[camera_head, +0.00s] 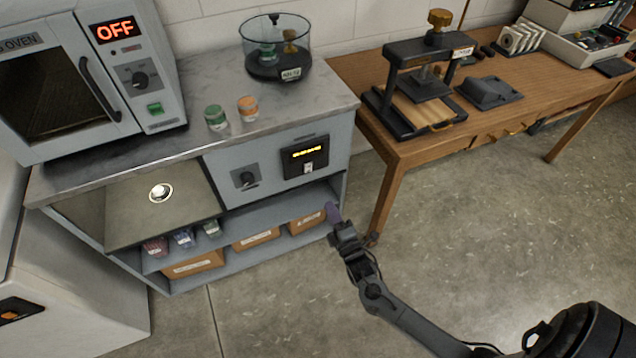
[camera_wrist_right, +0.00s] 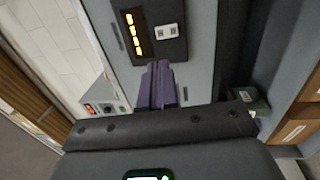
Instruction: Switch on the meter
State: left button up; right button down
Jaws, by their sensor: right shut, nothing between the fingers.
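The meter (camera_head: 305,155) is a dark panel on the grey cabinet's front, with a lit yellow display and a pale switch (camera_head: 309,167) below it. In the right wrist view the meter's display (camera_wrist_right: 133,33) shows lit characters, too coarse to read, and the pale switch (camera_wrist_right: 168,31) sits beside it. My right gripper (camera_head: 333,212) has purple fingers, shut and empty, below and to the right of the meter. In the right wrist view its fingertips (camera_wrist_right: 158,75) point at the cabinet front near the meter's edge; I cannot tell whether they touch. My left gripper is not in view.
A dark knob (camera_head: 244,179) is left of the meter. An oven (camera_head: 160,100) reading OFF, two small jars (camera_head: 215,118) and a glass vessel (camera_head: 275,50) stand on the worktop. Bins (camera_head: 256,238) fill the shelf below. A wooden table (camera_head: 400,150) stands right.

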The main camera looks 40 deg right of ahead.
jog(key=b, duration=0.4)
send_near(309, 166)
jog(key=x, duration=0.5)
jog(key=shift+w+d+f, duration=0.1)
jog(key=shift+f, duration=0.05)
jog(key=shift+b+x, duration=0.45)
jog(key=shift+x, duration=0.4)
